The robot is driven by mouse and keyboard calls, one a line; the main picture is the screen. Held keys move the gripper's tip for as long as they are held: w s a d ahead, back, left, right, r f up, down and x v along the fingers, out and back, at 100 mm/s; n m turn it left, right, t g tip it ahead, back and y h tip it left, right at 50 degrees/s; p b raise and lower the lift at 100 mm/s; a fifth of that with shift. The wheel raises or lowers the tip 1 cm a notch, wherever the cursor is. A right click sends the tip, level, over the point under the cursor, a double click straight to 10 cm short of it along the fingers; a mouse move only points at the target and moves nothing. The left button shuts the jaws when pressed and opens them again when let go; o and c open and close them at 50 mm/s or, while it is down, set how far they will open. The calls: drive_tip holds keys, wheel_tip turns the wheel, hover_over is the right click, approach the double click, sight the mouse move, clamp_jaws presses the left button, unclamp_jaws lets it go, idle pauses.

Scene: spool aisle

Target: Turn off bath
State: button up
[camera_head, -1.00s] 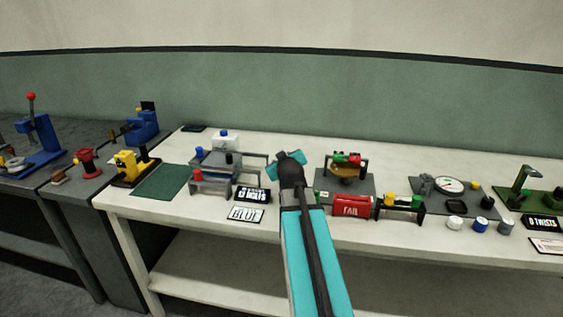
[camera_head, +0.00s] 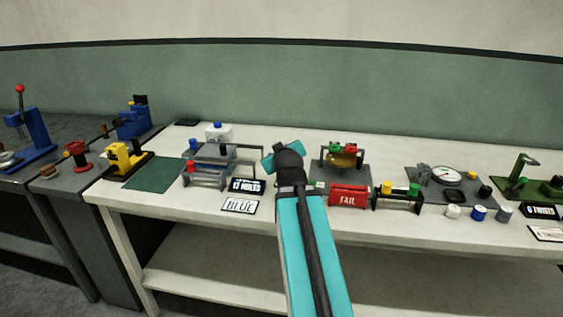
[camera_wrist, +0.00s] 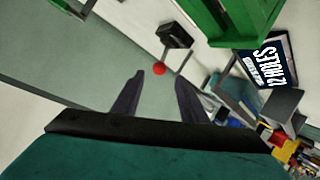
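No object in view is plainly marked as a bath, so I cannot tell which one it is. In the head view, a white box with a blue top (camera_head: 219,134) stands behind a grey frame device at the left of the white bench. My gripper is hidden behind my arm in the head view. In the wrist view, my gripper (camera_wrist: 157,92) has its two dark fingers apart with nothing between them. A small red ball (camera_wrist: 159,69) and a black block on thin rods (camera_wrist: 175,35) lie beyond the fingertips, apart from them.
Signs, including a "BLUE" card (camera_head: 240,206), lie near the front edge of the white bench (camera_head: 400,226). A red "FAIL" box (camera_head: 349,196) and a gauge device (camera_head: 446,176) stand right of my arm. A green mat (camera_head: 154,175) is at left. A green frame (camera_wrist: 235,18) shows close in the wrist view.

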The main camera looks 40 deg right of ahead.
drive_tip(key=shift+b+v, duration=0.9)
drive_tip(key=shift+b, duration=2.4)
drive_tip(key=shift+b+v, duration=3.15)
drive_tip(key=shift+b, duration=0.3)
